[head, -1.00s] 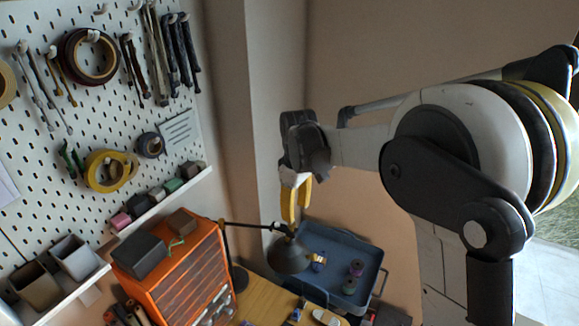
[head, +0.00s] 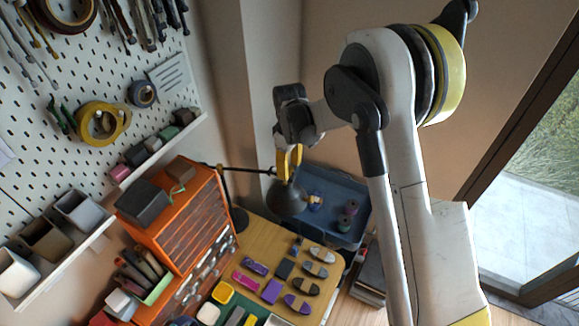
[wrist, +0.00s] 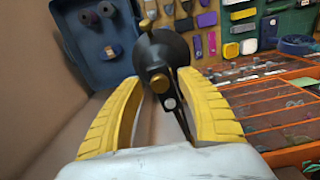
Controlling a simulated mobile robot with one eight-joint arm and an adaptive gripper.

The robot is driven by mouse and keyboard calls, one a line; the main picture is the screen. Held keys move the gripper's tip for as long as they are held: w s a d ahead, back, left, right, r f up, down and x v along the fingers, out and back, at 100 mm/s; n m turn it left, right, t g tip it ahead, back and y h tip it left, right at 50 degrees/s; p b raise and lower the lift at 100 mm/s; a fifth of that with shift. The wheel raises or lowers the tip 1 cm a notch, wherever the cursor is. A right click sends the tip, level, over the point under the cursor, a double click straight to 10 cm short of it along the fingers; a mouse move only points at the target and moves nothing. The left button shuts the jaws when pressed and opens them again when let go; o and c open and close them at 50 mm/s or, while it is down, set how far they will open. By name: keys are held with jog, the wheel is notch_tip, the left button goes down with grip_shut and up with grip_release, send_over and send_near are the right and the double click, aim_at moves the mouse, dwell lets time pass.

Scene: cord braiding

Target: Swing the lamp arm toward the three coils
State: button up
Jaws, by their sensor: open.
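A black desk lamp reaches out from beside the orange drawer cabinet. Its shade (head: 287,200) hangs at the near left edge of the blue tray (head: 366,191), and its thin arm (head: 243,169) runs left from there. Three coils lie in the tray: a blue one (head: 315,202), a green one (head: 351,207) and a purple one (head: 343,223). They also show at the upper left of the wrist view, right of the tray wall. My gripper (head: 289,152) is open just above the shade. In the wrist view its yellow fingers (wrist: 160,82) stand either side of the lamp's jointed end (wrist: 160,84); contact cannot be told.
The orange drawer cabinet (head: 190,215) stands left of the lamp. The wooden bench (head: 262,236) carries several small purple, grey and yellow pieces. A pegboard (head: 60,110) with tools and tape is at the left; a wall rises behind the tray.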

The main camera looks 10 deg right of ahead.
jog(key=shift+c, duration=0.2)
grip_shut()
jog(key=s+a+m+b, duration=0.4)
jog(key=s+a, duration=0.2)
jog(key=s, duration=0.2)
jog(key=shift+s+a+b, duration=0.15)
jog(key=shift+a+b, duration=0.1)
jog(key=shift+b, duration=0.05)
jog(key=shift+o, duration=0.2)
grip_release()
notch_tip(320, 180, up, 12)
